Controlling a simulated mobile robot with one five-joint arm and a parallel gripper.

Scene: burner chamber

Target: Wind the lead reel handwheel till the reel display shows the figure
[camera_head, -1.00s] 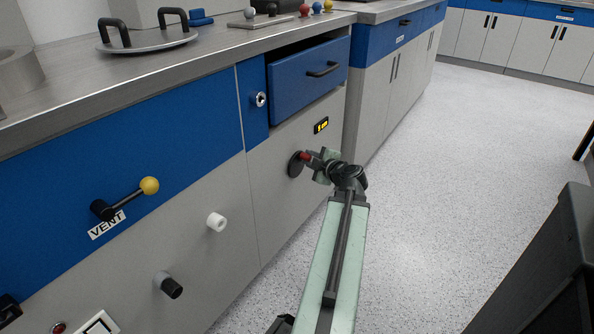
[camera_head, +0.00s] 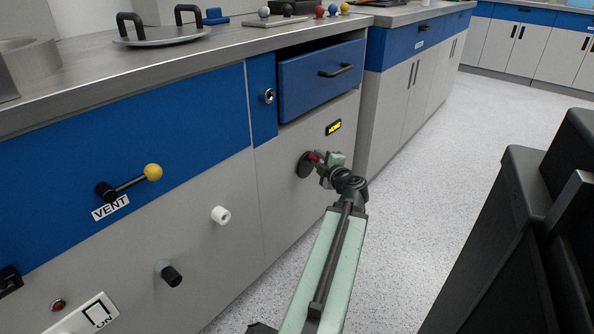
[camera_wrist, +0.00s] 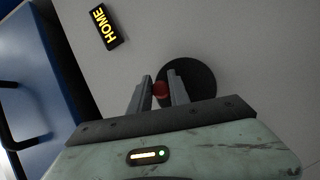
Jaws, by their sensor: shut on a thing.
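The lead reel handwheel (camera_head: 306,166) is a dark disc with a red knob, on the grey panel below the open blue drawer. In the wrist view the dark disc (camera_wrist: 203,78) lies behind the fingers. My gripper (camera_head: 318,157) is at the handwheel; in the wrist view its two fingers (camera_wrist: 166,88) are shut on the red knob (camera_wrist: 160,89). The reel display (camera_head: 334,127) is a small black panel with yellow characters, above and right of the wheel. In the wrist view the display (camera_wrist: 105,27) reads HOME.
The blue drawer (camera_head: 318,79) stands open above the wheel. To the left, a yellow-tipped VENT lever (camera_head: 130,183), a white knob (camera_head: 221,215) and a black knob (camera_head: 172,274) stick out of the front.

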